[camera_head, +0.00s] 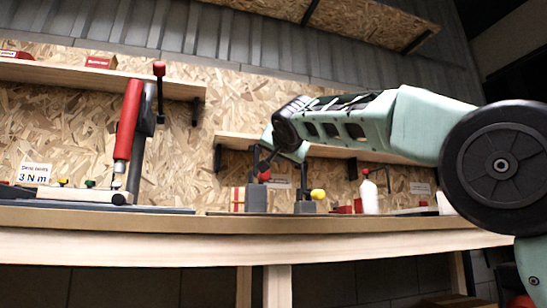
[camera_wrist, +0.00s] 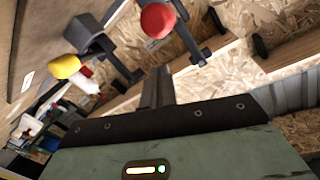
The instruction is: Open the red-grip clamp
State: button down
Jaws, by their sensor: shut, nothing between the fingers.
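The red-grip clamp shows in the head view as a red grip (camera_head: 264,176) above a grey block (camera_head: 256,200) on the bench. In the wrist view its round red grip (camera_wrist: 157,20) is at the top, beyond my fingers, with dark metal arms beside it. My gripper (camera_head: 259,160) is shut and empty, close above and slightly left of the red grip in the head view. Its dark fingers (camera_wrist: 158,84) lie together in the wrist view, apart from the grip in the picture. Part of the clamp's linkage is hard to make out, so its lever position is unclear.
A second clamp with a yellow grip (camera_head: 318,194) stands just right; its grip (camera_wrist: 65,66) also shows in the wrist view. A white bottle (camera_head: 369,197) is farther right. A tall red lever tool (camera_head: 128,120) stands at left. A shelf (camera_head: 330,150) runs behind.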

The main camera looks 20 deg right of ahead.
jog(key=s+a+f+b, duration=0.1)
jog(key=s+f+b, duration=0.2)
jog(key=s, duration=0.6)
jog(key=shift+f+b, duration=0.15)
jog(key=shift+b, duration=0.4)
jog(key=shift+s, duration=0.1)
